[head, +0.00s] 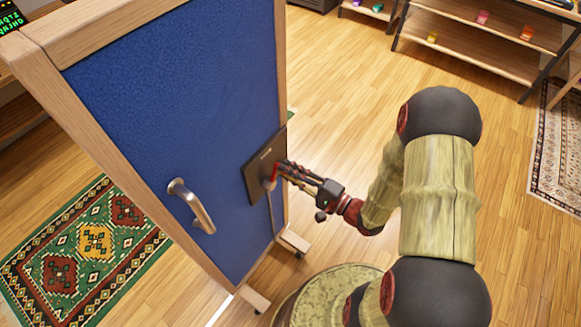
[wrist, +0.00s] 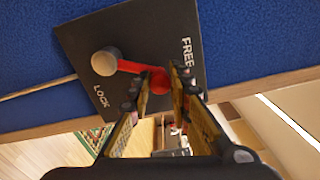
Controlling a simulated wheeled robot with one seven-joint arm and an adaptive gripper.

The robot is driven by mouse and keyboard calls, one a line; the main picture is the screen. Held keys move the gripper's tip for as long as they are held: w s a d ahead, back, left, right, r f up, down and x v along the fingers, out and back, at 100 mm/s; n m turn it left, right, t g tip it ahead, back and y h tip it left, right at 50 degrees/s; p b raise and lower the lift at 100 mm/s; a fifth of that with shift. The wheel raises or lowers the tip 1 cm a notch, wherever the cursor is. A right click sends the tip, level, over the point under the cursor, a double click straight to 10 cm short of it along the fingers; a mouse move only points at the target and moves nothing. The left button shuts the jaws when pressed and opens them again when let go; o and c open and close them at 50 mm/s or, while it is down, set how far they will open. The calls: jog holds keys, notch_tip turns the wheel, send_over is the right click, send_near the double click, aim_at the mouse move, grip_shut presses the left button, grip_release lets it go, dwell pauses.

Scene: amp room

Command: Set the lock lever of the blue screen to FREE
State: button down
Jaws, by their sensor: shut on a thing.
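The blue screen (head: 170,110) stands upright in a wooden frame. A dark plate (head: 258,180) is mounted near its right edge; in the wrist view the plate (wrist: 75,35) bears the words LOCK and FREE. The red lock lever (wrist: 132,67) runs from a pale round hub (wrist: 105,62) to a red end between my fingers. It points towards the side of the plate with FREE, its end short of that word. In the head view the lever (head: 274,173) is small and partly covered. My gripper (head: 284,172), also in the wrist view (wrist: 162,76), is shut on the lever's end.
A metal pull handle (head: 192,206) sticks out from the screen, left of the plate. The screen has feet with casters (head: 294,241). A patterned rug (head: 80,252) lies to the left, and shelves (head: 470,45) stand at the back right. Wooden floor between is clear.

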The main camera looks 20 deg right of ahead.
jog(key=shift+s+a+r+n+b, duration=0.1)
jog(key=shift+s+a+n+b, duration=0.2)
jog(key=shift+n, duration=0.3)
jog(key=shift+s+a+r+n+b, duration=0.1)
jog(key=shift+s+a+n+b, duration=0.1)
jog(key=shift+a+n, duration=0.3)
jog(key=c, duration=1.6)
grip_release()
jog(key=shift+d, duration=0.1)
jog(key=shift+c, duration=0.2)
jog(key=v, duration=1.2)
